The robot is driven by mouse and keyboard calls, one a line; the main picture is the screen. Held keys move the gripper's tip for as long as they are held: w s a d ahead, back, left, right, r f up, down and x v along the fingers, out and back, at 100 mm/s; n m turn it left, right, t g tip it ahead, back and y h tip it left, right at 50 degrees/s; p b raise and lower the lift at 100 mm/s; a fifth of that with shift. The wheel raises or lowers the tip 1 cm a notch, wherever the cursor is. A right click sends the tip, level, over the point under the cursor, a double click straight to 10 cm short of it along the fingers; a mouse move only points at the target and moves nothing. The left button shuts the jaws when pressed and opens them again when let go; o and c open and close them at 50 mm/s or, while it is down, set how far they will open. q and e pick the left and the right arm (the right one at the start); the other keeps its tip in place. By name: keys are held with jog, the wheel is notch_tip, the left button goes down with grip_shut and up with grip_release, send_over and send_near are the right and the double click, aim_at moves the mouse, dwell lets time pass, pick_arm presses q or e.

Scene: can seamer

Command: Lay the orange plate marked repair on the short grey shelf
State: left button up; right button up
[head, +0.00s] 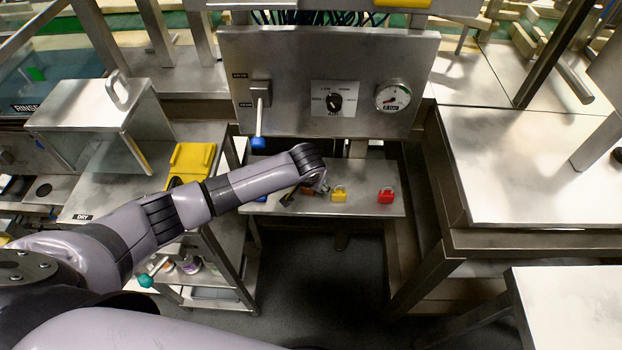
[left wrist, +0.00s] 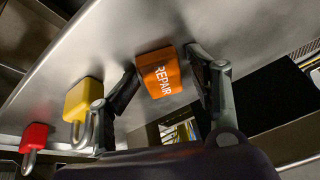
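The orange plate (left wrist: 160,73) marked REPAIR is at the centre of the left wrist view, against the grey metal shelf (left wrist: 150,22). In the head view, a small part of the orange plate (head: 307,190) shows beside my left gripper (head: 312,188), over the left part of the short grey shelf (head: 365,208). My left gripper (left wrist: 165,70) has one finger on each side of the plate, with small gaps visible, so it looks open. Whether the plate rests fully on the shelf is hard to tell. My right gripper is not in view.
A yellow padlock (head: 339,195) and a red padlock (head: 386,196) stand right of my left gripper. Above is a control panel (head: 425,75) with a blue-tipped lever (head: 258,142). A yellow block (head: 190,165) sits at left.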

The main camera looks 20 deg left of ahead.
pick_arm(q)
jog(key=v, duration=1.2)
jog(key=shift+r, duration=0.35)
jog(key=shift+w, duration=0.1)
dwell(1.6)
